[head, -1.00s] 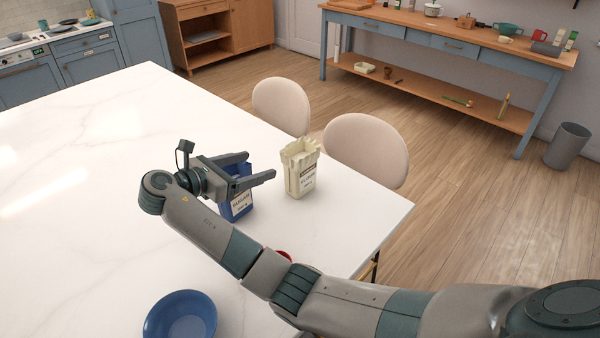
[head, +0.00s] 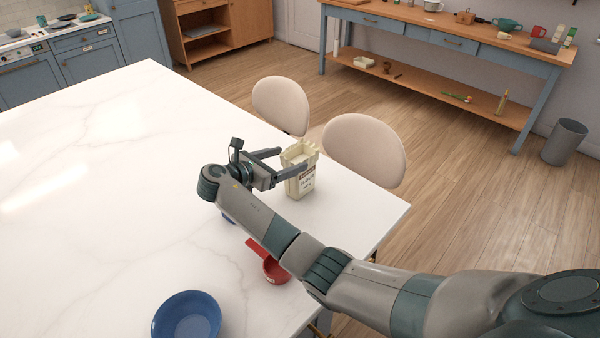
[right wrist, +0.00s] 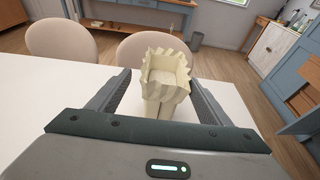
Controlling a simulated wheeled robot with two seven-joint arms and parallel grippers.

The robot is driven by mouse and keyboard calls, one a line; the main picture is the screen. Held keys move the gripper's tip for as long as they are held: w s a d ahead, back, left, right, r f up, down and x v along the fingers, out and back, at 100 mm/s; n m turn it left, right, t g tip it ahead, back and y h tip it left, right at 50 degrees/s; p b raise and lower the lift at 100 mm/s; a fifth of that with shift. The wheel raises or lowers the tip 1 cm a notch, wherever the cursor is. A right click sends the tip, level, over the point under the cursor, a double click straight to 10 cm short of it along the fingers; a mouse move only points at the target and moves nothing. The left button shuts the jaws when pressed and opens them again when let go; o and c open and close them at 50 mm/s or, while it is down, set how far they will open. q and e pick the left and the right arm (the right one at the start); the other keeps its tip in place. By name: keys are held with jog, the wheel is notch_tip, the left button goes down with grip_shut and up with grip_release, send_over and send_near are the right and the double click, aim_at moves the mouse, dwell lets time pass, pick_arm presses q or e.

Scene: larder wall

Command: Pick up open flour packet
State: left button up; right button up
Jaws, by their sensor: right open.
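The open flour packet (head: 300,180) is cream with a jagged, folded-open top and a printed label. It stands upright on the white table (head: 110,170) near the far right edge. My right gripper (head: 292,160) is open, with its fingers reaching to either side of the packet. In the right wrist view the packet (right wrist: 165,75) shows between the two spread fingers, its open top facing the camera. I cannot tell whether a finger touches it. The left gripper is not in view.
A red scoop (head: 274,269) and a blue bowl (head: 187,318) are on the table nearer me. A blue object is mostly hidden behind my right arm. Two beige chairs (head: 281,104) (head: 365,148) stand beyond the table edge. The table's left side is clear.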

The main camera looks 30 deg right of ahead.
aim_at(310, 151)
dwell(0.3)
jog(key=d+p, duration=0.2)
jog(key=d, duration=0.1)
jog(key=d+p, duration=0.1)
jog(key=shift+w+d+f, duration=0.25)
jog(key=shift+w+d, duration=0.1)
jog(key=shift+w+d+f, duration=0.15)
jog(key=shift+d+f, duration=0.1)
jog(key=c, duration=1.8)
jog(key=shift+o, duration=0.2)
jog(key=shift+r, duration=0.2)
